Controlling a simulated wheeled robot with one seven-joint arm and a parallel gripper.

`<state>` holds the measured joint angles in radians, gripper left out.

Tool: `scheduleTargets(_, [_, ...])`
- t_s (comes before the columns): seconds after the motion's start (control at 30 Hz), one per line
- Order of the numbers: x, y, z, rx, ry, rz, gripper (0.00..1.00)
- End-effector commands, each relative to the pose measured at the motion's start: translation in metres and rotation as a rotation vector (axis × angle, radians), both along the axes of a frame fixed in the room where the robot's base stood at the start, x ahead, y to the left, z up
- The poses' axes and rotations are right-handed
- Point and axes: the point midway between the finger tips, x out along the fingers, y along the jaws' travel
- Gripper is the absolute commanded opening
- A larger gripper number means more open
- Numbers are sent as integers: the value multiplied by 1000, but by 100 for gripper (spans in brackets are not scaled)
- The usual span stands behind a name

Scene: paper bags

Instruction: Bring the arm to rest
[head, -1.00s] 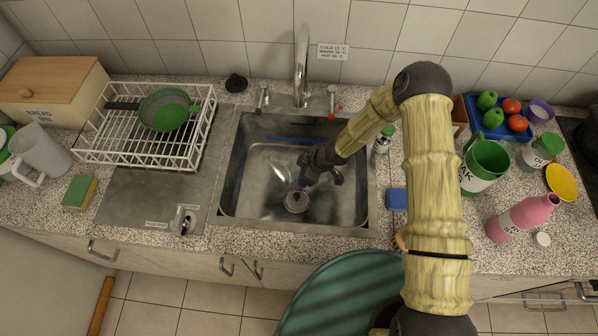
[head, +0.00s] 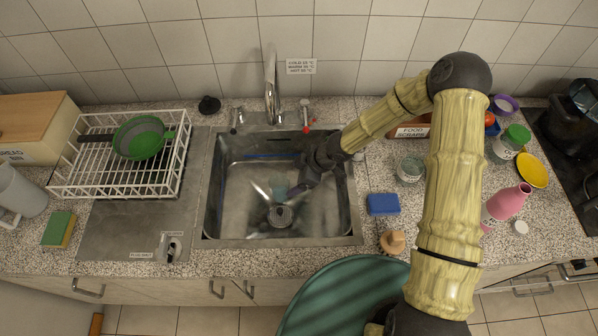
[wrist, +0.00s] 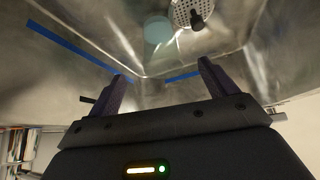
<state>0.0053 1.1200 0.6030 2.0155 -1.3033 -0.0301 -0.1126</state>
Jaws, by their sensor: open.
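My gripper (head: 292,190) hangs over the metal sink (head: 235,217), coming in over its right side. In the wrist view my gripper (wrist: 162,76) has its two fingers spread apart with nothing between them. Beyond the fingers are the sink's bare metal wall and floor. The round drain strainer (wrist: 192,12) shows at the top of the wrist view, and also in the head view (head: 280,215). A pale teal, see-through round thing (wrist: 157,32) lies beside the strainer; I cannot tell what it is. My arm hides part of the counter right of the sink.
A tap (head: 271,85) stands behind the sink. A white dish rack (head: 110,188) with a green pan (head: 140,138) is on the left. A blue sponge (head: 383,204), a wooden-topped brush (head: 393,242), a pink bottle (head: 507,203) and a yellow dish (head: 532,170) are on the right counter.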

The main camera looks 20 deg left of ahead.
Motion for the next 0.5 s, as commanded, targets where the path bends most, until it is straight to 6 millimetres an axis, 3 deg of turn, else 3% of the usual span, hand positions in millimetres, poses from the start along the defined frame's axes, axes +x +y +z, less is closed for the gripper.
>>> scheduleTargets(0.17, [1,-8,14,0,1,1,85])
scheduleTargets(0.5, [0,-7,14,-1,0,6,85])
